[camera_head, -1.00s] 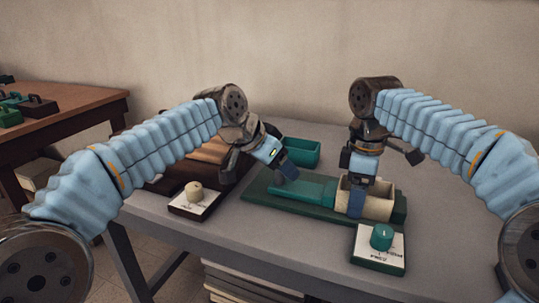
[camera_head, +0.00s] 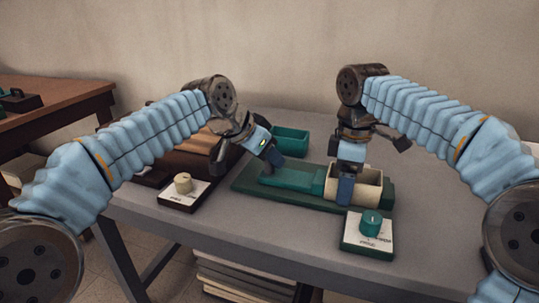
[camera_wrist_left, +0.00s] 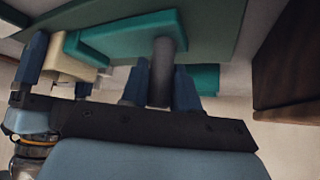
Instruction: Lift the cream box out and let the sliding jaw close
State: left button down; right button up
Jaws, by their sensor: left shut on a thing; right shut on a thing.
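The cream box (camera_head: 369,191) is an open-topped box at the right end of the long green base (camera_head: 248,180). The teal sliding jaw (camera_head: 304,180) lies on the base just left of the box, close against it or touching. My right gripper (camera_head: 346,186) is shut on the cream box's near wall, with one finger outside. My left gripper (camera_head: 272,158) is above the jaw's left part. The left wrist view shows its fingers (camera_wrist_left: 160,88) shut around a grey post (camera_wrist_left: 163,65) on the jaw (camera_wrist_left: 125,36); the cream box (camera_wrist_left: 75,64) shows beyond.
A teal open tray (camera_head: 291,139) stands behind the base. A white plate with a teal knob (camera_head: 370,223) is at the front right, and one with a cream knob (camera_head: 183,183) at the front left. A brown wooden object (camera_head: 190,155) lies behind the left arm. The right tabletop is clear.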

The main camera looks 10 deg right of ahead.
pick_arm(q)
jog(key=shift+w+a, duration=0.45)
jog(key=shift+a, duration=0.25)
jog(key=shift+w+a, duration=0.4)
jog(key=shift+a, duration=0.3)
pick_arm(e)
notch_tip(320, 180, up, 9)
dwell(0.4)
pick_arm(q)
jog(key=shift+s+d, duration=0.4)
jog(key=shift+d, duration=0.25)
jog(key=shift+s+d, duration=0.35)
jog(key=shift+d, duration=0.35)
jog(key=shift+s+d, duration=0.4)
jog(key=shift+d, duration=0.25)
pick_arm(e)
jog(key=shift+r, duration=0.2)
pick_arm(q)
jog(key=c, duration=0.7)
grip_release()
